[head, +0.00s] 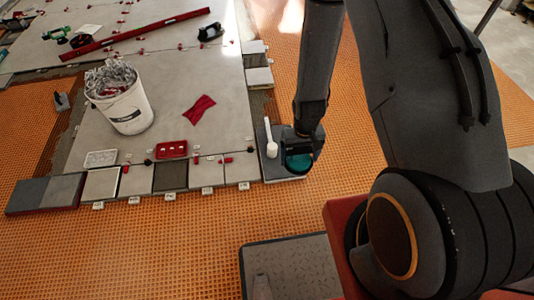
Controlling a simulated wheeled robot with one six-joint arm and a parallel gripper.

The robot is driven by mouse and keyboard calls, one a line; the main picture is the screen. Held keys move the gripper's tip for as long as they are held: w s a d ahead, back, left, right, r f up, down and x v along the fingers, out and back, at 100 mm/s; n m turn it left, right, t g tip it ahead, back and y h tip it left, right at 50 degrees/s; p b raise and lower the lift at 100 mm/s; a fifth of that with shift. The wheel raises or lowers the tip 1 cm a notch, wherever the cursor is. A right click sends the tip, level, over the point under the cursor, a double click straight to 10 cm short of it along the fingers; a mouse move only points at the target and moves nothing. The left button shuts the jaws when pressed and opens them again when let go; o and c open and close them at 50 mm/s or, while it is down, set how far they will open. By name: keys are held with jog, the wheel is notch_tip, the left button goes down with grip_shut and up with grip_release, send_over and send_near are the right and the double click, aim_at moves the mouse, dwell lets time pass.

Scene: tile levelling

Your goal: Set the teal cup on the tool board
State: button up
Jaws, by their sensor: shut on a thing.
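The teal cup (298,162) is at the lower end of my arm, just right of the middle of the head view. My gripper (300,146) is shut on it from above and hides its upper part. A small dark grey board, which looks like the tool board (270,174), lies behind and under the cup at the right end of the tile row. The cup overlaps the board in the picture; I cannot tell whether it touches the board or hangs a little above it. A white spoon-shaped tool (270,138) lies on the board's left side.
A white bucket (128,112) stands on the large grey tiles at left. A red tray (172,148) and red cloth (199,109) lie between bucket and board. Sample tiles (101,184) line the front edge. Orange matting (180,240) in front is mostly clear.

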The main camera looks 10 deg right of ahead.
jog(key=b, duration=3.4)
send_over(277, 168)
notch_tip(277, 168, down, 34)
jog(key=shift+d+f+b, duration=0.1)
jog(key=shift+f+b, duration=2.35)
jog(key=shift+f, duration=2.75)
jog(key=shift+s, duration=0.1)
jog(key=shift+f, duration=0.15)
jog(key=o, duration=0.9)
jog(key=shift+o, duration=0.7)
